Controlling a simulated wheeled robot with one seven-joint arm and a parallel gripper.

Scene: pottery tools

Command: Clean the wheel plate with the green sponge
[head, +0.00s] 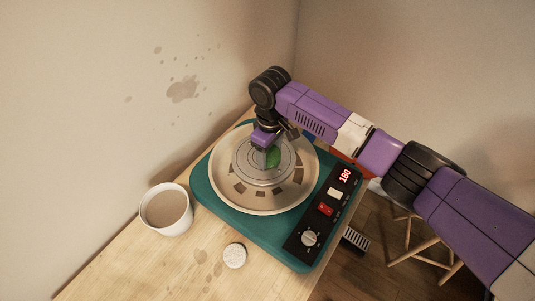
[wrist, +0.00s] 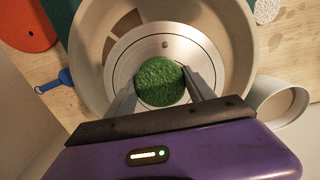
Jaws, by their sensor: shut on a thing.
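The green sponge (wrist: 160,82) is round and sits between the two fingers of my gripper (wrist: 163,90), over the wheel plate in the wrist view. In the head view the sponge (head: 273,157) is partly hidden by my gripper (head: 268,146). The wheel plate (wrist: 192,42) is a round metal disc with a screw near its edge. It also shows in the head view (head: 254,176), inside a pale round basin (head: 296,192). My gripper is shut on the sponge, close above or on the plate; I cannot tell whether the sponge touches it.
The teal wheel base (head: 205,194) has a black control panel (head: 324,211) showing a red "180". A white cup (head: 168,226) of brownish liquid stands left of the base. A small white round object (head: 234,256) lies in front. The wooden table (head: 140,267) is otherwise mostly clear at front left.

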